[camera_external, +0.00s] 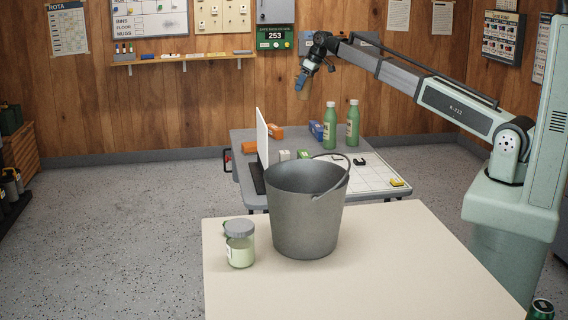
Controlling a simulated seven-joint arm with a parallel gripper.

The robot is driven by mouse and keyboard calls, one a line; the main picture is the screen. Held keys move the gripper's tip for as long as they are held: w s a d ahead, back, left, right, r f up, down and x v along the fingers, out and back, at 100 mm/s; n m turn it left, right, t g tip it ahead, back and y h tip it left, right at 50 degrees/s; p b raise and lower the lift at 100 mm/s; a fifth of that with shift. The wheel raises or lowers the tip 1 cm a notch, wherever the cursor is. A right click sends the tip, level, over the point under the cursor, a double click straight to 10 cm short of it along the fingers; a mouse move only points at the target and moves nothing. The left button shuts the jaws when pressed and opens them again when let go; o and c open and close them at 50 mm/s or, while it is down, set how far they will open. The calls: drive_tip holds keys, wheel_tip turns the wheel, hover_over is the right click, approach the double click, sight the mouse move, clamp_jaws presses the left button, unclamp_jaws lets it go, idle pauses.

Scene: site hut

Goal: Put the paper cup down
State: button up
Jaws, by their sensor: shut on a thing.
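My gripper (302,80) is at the end of the outstretched arm, high over the far grey table (243,136). The cup hangs in the air, clear of the table and higher than the bottle tops. The cup is small in the picture, and the fingers hide part of it.
Two green bottles (329,127) (352,124), small boxes (275,132) and an upright white panel (262,138) stand on the grey table. A white gridded sheet (372,178) has bare room. A bucket (304,215) and jar (239,245) stand on the nearer beige table (400,260).

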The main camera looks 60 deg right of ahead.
wheel_tip(320, 180, up, 7)
drive_tip(key=s+a+n+y, duration=0.15)
drive_tip(key=a+n, duration=0.25)
drive_tip(key=a, duration=2.6)
drive_tip(key=s+a+n+g, duration=0.1)
drive_tip(key=s+a, duration=0.3)
drive_tip(key=a, duration=0.5)
drive_tip(key=s+a+n+y, duration=0.1)
drive_tip(key=s+a, duration=0.4)
drive_tip(key=a, duration=0.4)
drive_tip(key=s+a+n+g, duration=0.15)
drive_tip(key=s+a, duration=0.25)
drive_tip(key=a, duration=0.5)
drive_tip(key=s+a+n+g+y, duration=0.1)
drive_tip(key=s+a+n, duration=0.2)
drive_tip(key=s+a, duration=1.25)
drive_tip(key=s+a+n, duration=0.3)
drive_tip(key=s+a, duration=1)
drive_tip(key=s, duration=0.5)
drive_tip(key=shift+s+f, duration=0.2)
drive_tip(key=shift+f, duration=6.75)
drive_tip(key=shift+s+f, duration=0.2)
drive_tip(key=shift+f, duration=6.75)
drive_tip(key=shift+f, duration=0.15)
